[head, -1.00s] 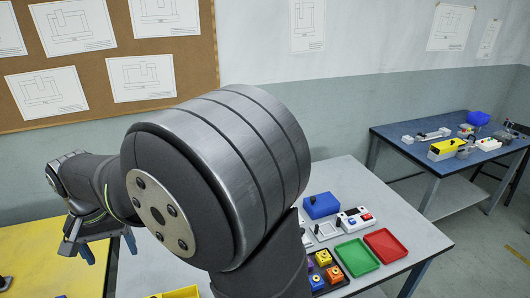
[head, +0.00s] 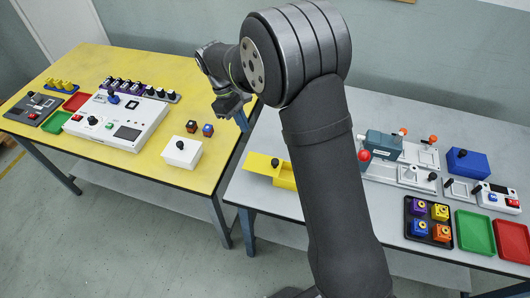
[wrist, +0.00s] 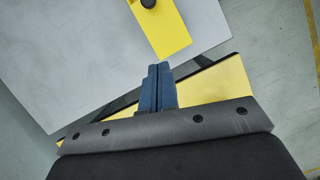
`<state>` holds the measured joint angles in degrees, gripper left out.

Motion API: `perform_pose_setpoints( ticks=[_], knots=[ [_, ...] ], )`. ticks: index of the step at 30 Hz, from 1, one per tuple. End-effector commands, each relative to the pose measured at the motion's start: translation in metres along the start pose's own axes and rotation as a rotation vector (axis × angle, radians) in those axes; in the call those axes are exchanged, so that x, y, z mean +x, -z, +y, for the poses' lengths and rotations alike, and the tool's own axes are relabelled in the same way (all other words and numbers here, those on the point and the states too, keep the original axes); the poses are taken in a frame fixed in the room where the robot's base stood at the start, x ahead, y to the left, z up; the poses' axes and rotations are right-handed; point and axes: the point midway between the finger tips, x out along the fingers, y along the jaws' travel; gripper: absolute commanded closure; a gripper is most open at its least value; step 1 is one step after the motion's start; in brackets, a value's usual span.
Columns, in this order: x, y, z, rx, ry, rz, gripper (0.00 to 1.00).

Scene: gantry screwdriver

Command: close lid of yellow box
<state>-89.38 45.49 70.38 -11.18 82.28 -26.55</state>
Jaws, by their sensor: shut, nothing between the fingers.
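The yellow box (head: 288,181) sits near the left edge of the grey table. Its flat yellow lid (head: 258,166) with a black knob (head: 275,162) is shifted to the left, and part of the box's inside shows on the right. In the wrist view, part of the yellow lid (wrist: 165,30) and its knob (wrist: 148,3) show at the top, beyond the fingertips. My gripper (head: 242,122) has blue fingers and is above and to the left of the box in the head view. Its fingers (wrist: 159,68) are together, empty and apart from the lid.
A yellow table (head: 200,90) stands left of the grey table (head: 255,140), with a gap between. On the grey table are a blue-grey fixture (head: 383,145), a blue box (head: 467,163), a black tray (head: 410,237), a green tray (head: 474,232) and a red tray (head: 511,238).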

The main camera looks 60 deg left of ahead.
Motion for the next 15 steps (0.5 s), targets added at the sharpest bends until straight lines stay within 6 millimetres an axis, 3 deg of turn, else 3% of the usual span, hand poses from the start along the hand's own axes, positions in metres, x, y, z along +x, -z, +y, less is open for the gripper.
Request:
perform_pose_setpoints(
  ticks=[8, 15],
  knots=[
    [0.022, 0.004, -0.001, -0.054, -0.001, -0.017, 1.0],
    [0.072, 0.002, -0.001, -0.052, 0.0, -0.018, 1.0]
  ],
)
